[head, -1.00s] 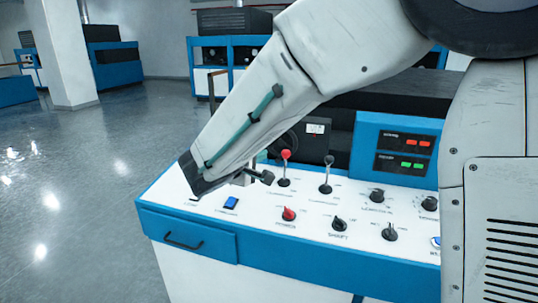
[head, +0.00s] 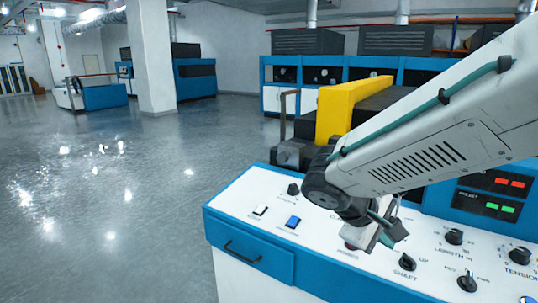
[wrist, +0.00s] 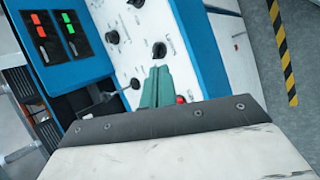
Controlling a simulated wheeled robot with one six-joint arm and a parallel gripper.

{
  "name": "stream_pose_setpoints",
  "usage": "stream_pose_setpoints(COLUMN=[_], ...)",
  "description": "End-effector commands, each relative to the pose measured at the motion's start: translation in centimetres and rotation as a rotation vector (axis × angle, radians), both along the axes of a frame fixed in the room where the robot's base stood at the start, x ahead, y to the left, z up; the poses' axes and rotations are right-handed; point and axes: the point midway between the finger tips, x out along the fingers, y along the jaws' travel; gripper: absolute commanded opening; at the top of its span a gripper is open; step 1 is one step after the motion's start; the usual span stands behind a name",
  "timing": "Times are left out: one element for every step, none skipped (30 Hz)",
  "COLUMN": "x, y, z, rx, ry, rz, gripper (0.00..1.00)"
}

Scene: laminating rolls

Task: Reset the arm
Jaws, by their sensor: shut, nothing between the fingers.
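My arm reaches in from the right in the head view, over a white control panel (head: 330,272) with blue edges. My gripper (head: 388,238) hangs low above the panel, close to the red power knob (head: 350,246), which it partly hides. In the wrist view my gripper's green fingers (wrist: 156,88) are together and hold nothing. The panel (wrist: 128,55) shows tilted behind them, with the red knob (wrist: 181,99) just right of the fingertips. I cannot tell whether the fingers touch the panel.
Black knobs (head: 407,262), a blue button (head: 293,222) and a display with red and green lights (head: 490,195) are on the machine. A yellow bar (head: 345,105) stands behind the arm. A white pillar (head: 150,60) and other machines stand farther back. The floor (head: 110,180) at left is clear.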

Motion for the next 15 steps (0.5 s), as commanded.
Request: stream_pose_setpoints(x=[-2.5, -4.0, -5.9, -7.3, -8.6, -10.2, -11.3, -12.3, -13.6, -14.4, -15.1, -15.9, -16.5, -16.9, -17.3], y=[-1.1, -1.4, -1.8, -1.9, -2.0, -2.0, -2.0, -1.9, -1.7, -1.6, -1.5, -1.4, -1.4, -1.4, -1.5], z=[0.2, 0.2, 0.2, 0.2, 0.2, 0.3, 0.4, 0.5, 0.6, 0.8, 0.9, 1.2, 1.3, 1.5, 1.8], rx=[0.078, 0.129, 0.199, 0.253, 0.305, 0.377, 0.428, 0.479, 0.544, 0.590, 0.631, 0.679, 0.709, 0.736, 0.761], ry=[0.023, 0.040, 0.057, 0.066, 0.073, 0.076, 0.074, 0.070, 0.058, 0.047, 0.032, 0.011, -0.007, -0.027, -0.053], rz=[-0.067, -0.105, -0.153, -0.188, -0.221, -0.264, -0.294, -0.322, -0.357, -0.383, -0.408, -0.437, -0.457, -0.476, -0.497], gripper=[0.00, 0.00, 0.00, 0.00, 0.00, 0.00, 0.00, 0.00, 0.00, 0.00, 0.00, 0.00, 0.00, 0.00, 0.00])
